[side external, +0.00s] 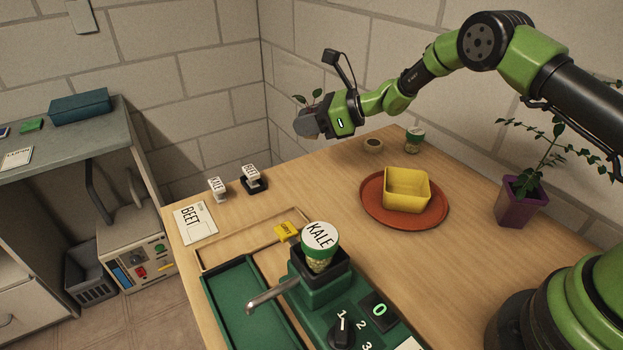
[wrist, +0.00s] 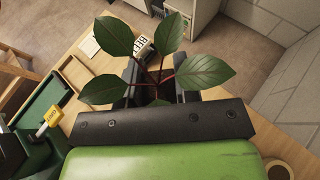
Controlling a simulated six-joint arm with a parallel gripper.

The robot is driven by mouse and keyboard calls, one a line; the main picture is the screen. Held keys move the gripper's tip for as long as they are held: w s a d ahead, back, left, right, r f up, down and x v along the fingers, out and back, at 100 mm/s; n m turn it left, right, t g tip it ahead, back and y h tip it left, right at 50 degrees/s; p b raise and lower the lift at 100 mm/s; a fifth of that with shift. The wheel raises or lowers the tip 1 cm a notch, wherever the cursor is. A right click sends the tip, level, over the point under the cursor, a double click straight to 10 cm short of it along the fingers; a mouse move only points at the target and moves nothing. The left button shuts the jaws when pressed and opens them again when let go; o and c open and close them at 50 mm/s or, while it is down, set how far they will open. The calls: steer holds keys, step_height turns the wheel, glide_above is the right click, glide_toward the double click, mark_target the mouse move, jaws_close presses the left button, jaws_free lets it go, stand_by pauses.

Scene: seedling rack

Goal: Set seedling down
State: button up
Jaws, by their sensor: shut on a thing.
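The seedling (wrist: 196,72) has several green leaves on reddish stems. My gripper (side external: 308,124) is shut on it and holds it in the air above the far part of the wooden table (side external: 330,190). In the side external view the seedling's leaves (side external: 314,98) stick up above the gripper. In the wrist view the leaves spread out beyond the dark fingers. The seedling's lower part is hidden by the gripper in the wrist view.
A KALE jar (side external: 318,240) stands on the green machine (side external: 315,285). A yellow container (side external: 407,190) sits on a red-brown plate (side external: 375,212). A small round pot (side external: 373,144), a jar (side external: 414,138) and two labelled stamps (side external: 217,189) stand near the back. A purple-potted plant (side external: 520,200) is at right.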

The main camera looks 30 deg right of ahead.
mark_target(308, 179)
step_height(308, 179, down, 11)
steer(key=shift+r, duration=0.1)
stand_by(0.4)
steer(key=o, duration=1)
steer(key=shift+c, duration=0.2)
